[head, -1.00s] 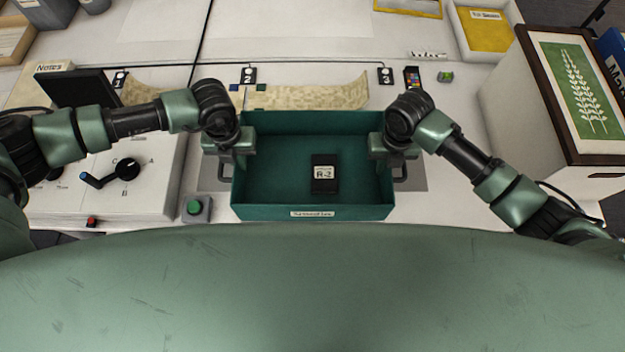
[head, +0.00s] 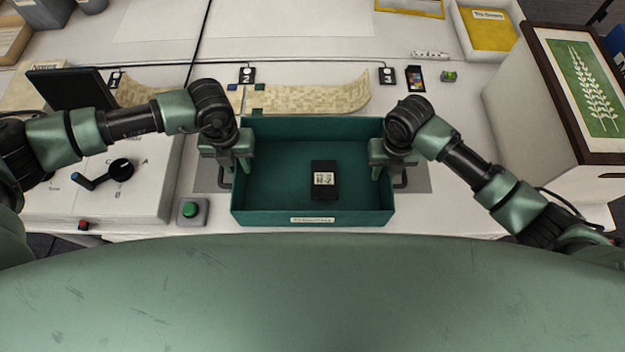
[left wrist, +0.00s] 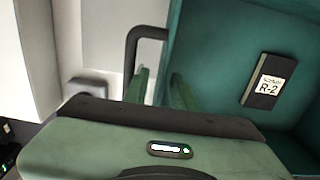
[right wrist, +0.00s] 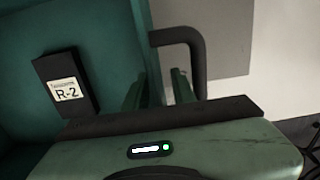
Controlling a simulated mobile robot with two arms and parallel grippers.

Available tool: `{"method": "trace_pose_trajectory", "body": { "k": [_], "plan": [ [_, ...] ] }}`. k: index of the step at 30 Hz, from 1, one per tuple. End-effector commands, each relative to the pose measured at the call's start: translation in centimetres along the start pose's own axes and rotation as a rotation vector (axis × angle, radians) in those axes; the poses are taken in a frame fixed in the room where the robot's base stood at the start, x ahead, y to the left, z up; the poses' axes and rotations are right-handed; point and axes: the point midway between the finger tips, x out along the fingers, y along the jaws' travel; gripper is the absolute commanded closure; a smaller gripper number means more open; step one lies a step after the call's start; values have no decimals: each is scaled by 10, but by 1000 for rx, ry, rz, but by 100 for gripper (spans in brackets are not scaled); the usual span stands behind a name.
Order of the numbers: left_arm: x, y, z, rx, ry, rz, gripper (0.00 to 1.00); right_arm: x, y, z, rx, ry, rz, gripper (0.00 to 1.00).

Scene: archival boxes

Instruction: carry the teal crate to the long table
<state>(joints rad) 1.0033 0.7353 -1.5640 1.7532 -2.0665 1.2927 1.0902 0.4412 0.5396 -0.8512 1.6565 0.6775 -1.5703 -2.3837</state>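The teal crate (head: 312,212) appears to rest upright on a grey mat on the white table (head: 460,213), near its front edge. A black box labelled R-2 (head: 323,180) lies inside it, right of centre. My left gripper (head: 234,168) is at the crate's left wall; in the left wrist view its fingers (left wrist: 161,90) are apart, on either side of the wall, beside a dark handle (left wrist: 133,50). My right gripper (head: 385,165) is at the right wall; in the right wrist view its fingers (right wrist: 157,90) are also apart around the wall, beside the other handle (right wrist: 190,42).
A large white box (head: 520,125) with a framed green print stands to the right.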

Motion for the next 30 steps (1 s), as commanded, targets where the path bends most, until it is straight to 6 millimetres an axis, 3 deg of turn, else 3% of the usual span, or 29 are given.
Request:
{"method": "trace_pose_trajectory", "body": {
  "k": [9,15,22,30],
  "plan": [
    [-68,0,1,0,-3,-1,74,0,0,0,0,-1,1,74],
    [-95,0,0,0,-1,1,74,0,1,0,-1,0,1,74],
    [-103,0,0,0,1,1,74,-14,1,2,-2,-4,2,74],
    [-102,0,0,0,1,1,74,-70,0,2,-3,-6,1,74]
  ]
}}
